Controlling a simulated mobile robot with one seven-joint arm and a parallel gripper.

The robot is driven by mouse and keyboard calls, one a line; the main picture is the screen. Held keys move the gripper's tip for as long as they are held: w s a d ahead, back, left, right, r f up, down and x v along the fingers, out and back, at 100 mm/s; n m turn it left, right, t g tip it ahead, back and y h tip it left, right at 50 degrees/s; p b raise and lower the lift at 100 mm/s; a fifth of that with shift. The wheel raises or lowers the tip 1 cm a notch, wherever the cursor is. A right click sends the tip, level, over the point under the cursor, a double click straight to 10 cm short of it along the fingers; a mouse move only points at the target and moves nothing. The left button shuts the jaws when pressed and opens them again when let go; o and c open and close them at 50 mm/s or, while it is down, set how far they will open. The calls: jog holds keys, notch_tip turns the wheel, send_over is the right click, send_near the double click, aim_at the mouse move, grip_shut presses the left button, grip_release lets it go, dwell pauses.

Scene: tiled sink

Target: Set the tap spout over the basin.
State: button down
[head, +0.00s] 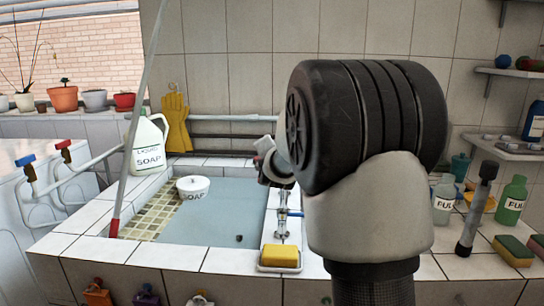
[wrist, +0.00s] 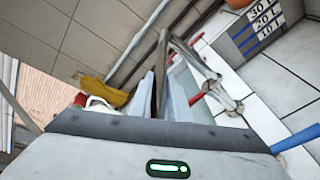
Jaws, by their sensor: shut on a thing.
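The basin (head: 225,215) is a sunken tiled sink with pale blue-grey water or floor, left of my arm in the head view. The metal tap (head: 282,222) stands at its right rim, with a blue handle beside it. In the wrist view the tap body (wrist: 228,103) is at the right, with a red handle and a blue handle (wrist: 296,138). My gripper (wrist: 160,98) is shut on a dark bar, which looks like the tap spout (wrist: 162,55). In the head view my gripper (head: 265,160) is near the basin's right edge, partly hidden by my arm. The spout's exact direction is unclear.
A yellow sponge (head: 280,256) lies at the front rim. Bottles (head: 511,200) stand at the right.

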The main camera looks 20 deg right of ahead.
jog(key=c, duration=1.7)
grip_release()
jog(key=shift+o, duration=0.2)
